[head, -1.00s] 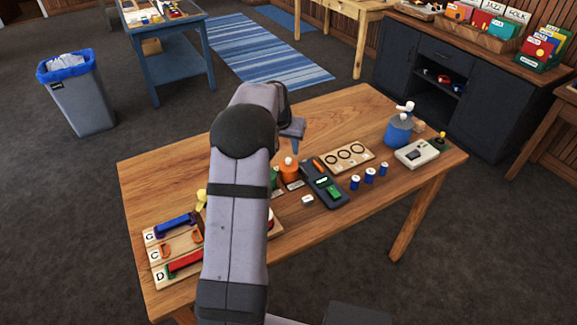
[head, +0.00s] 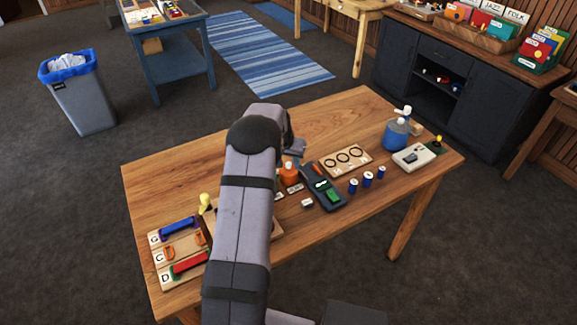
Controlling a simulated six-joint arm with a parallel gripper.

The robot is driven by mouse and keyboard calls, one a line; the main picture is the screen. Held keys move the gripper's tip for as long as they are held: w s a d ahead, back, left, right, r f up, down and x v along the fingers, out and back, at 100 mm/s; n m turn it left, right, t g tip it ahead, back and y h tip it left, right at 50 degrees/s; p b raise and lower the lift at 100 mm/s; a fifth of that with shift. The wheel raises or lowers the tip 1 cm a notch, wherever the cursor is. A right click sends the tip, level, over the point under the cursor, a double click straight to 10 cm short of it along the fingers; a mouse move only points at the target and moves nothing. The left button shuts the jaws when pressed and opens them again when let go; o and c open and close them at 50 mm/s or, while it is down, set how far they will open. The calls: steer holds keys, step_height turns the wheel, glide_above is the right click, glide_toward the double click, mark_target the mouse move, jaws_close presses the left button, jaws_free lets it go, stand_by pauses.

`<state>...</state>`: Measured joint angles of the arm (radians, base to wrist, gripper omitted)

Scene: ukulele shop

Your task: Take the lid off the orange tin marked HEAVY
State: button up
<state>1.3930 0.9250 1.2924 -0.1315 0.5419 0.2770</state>
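The orange tin (head: 289,175) stands on the wooden table, just right of my arm and left of the dark green-and-black device. A small card with dark lettering (head: 295,188) lies in front of it; the lettering is too small to read. My gripper (head: 297,161) is low over the tin, at about the height of its top. The tin's lid and knob are mostly covered by my gripper. Whether the fingers touch the lid, and how far apart they are, cannot be made out.
The dark device (head: 322,186) stands close to the tin's right. A board marked G, C, D (head: 163,256) lies left. The table's back is clear.

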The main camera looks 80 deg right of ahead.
mark_target(288, 165)
steer(key=shift+d+f, duration=0.1)
steer(key=shift+f, duration=0.2)
jaws_close()
steer(key=shift+r, duration=0.1)
step_height(288, 165, up, 10)
steer(key=b, duration=0.4)
